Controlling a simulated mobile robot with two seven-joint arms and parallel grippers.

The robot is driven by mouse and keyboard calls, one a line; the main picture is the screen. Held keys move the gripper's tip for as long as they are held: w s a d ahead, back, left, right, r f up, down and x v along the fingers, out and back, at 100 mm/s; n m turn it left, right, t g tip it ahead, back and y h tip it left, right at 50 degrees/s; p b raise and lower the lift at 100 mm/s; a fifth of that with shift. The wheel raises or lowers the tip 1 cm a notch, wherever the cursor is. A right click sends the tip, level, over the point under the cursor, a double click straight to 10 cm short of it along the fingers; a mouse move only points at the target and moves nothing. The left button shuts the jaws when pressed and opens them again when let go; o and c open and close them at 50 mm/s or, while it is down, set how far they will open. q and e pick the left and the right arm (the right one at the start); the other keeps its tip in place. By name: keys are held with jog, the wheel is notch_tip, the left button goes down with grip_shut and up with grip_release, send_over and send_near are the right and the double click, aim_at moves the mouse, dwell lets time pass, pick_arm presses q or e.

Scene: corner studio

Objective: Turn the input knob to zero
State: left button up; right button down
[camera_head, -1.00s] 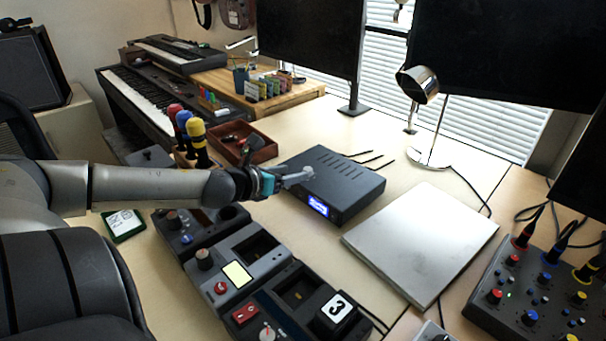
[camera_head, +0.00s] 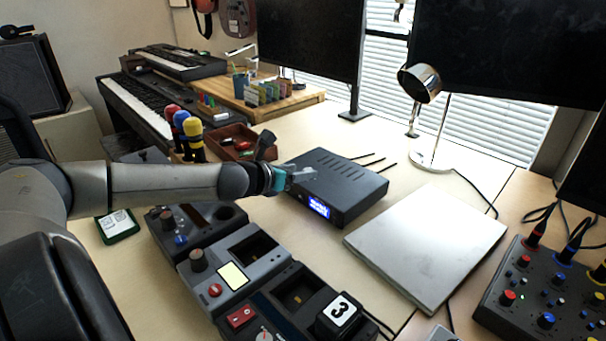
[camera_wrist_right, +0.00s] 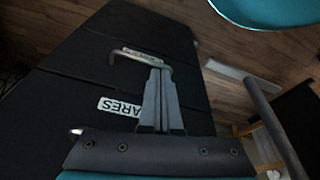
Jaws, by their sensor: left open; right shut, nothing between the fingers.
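Several knobs are in the head view, and I cannot read which is the input knob. A dark knob (camera_head: 197,261) and a red knob (camera_head: 215,290) sit on the grey module with a yellow screen. A blue knob (camera_head: 180,240) is on the module behind it. A black box with a lit blue display (camera_head: 319,207) stands on the desk. My left gripper (camera_head: 302,174) is at the box's left end, overlapping it in the picture; contact is unclear. It is open. In the right wrist view, my right gripper (camera_wrist_right: 160,75) is shut and empty, in front of dark drawers.
A silver slab (camera_head: 426,246) lies right of the black box. A mixer (camera_head: 540,295) with coloured knobs and cables is at far right. A lamp (camera_head: 431,160) stands behind. A drawer handle (camera_wrist_right: 125,59) is near my right fingertips.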

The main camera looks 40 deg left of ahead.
pick_arm(q)
jog(key=shift+x, duration=0.9)
jog(key=shift+c, duration=0.2)
jog(key=shift+d, duration=0.1)
grip_shut()
